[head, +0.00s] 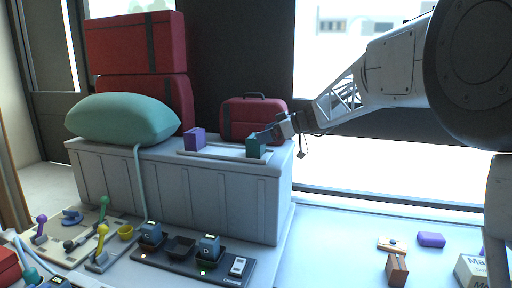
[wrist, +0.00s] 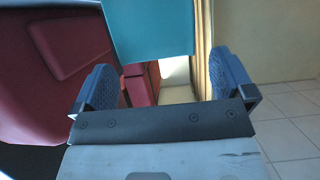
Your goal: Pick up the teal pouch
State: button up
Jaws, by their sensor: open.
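The teal pouch (head: 253,147) stands upright at the right end of a shallow white tray (head: 225,153) on top of the white cabinet. My gripper (head: 268,134) reaches in from the right, with its fingers at the pouch's upper right side. In the wrist view the teal pouch (wrist: 150,28) fills the top middle. My gripper's two blue fingers (wrist: 160,68) are spread apart there, one to each side of the pouch's lower edge. Gaps show beside it, and I cannot tell whether either finger touches it. The pouch's upper part is cut off in that view.
A purple pouch (head: 195,139) stands at the tray's left end. A red case (head: 252,119) stands close behind the teal pouch. A green cushion (head: 122,119) and stacked red bags (head: 134,42) are at left. The lower counter holds levers, a dark device rack (head: 180,249) and small boxes.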

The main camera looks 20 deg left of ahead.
jog(key=shift+x, duration=2.25)
jog(key=shift+w, duration=0.1)
jog(key=c, duration=0.8)
jog(key=shift+r, duration=0.2)
jog(key=shift+r, duration=1.7)
jog(key=s+d, duration=0.2)
jog(key=s, duration=0.2)
jog(key=s+d, duration=0.3)
jog(key=s, duration=0.2)
jog(key=s+d+r, duration=0.1)
jog(key=s+d, duration=0.1)
jog(key=s, duration=0.3)
jog(key=shift+d+r, duration=0.15)
jog(key=shift+d, duration=0.2)
